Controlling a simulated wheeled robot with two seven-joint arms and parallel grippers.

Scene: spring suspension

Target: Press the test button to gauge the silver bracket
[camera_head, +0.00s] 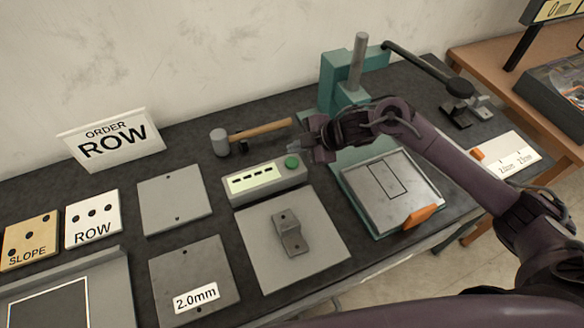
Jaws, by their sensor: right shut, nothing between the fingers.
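The silver bracket (288,236), a small stepped metal piece with holes, lies on a square light grey plate (330,252) in front of the test box. The test box (263,187) is pale grey with a lit greenish display showing dashes. Its round green test button (292,163) is on top at the right end. My right gripper (297,148) is shut and empty, with its fingertips just above and behind the button in the picture. I cannot tell whether they touch it. My left gripper is out of view.
A hammer (262,132) lies behind the box. A teal press (345,80) with a lever stands at the back right, and a metal plate with an orange handle (418,216) sits under my right arm. Flat plates (175,200), cards and an "ORDER ROW" sign (110,138) fill the left.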

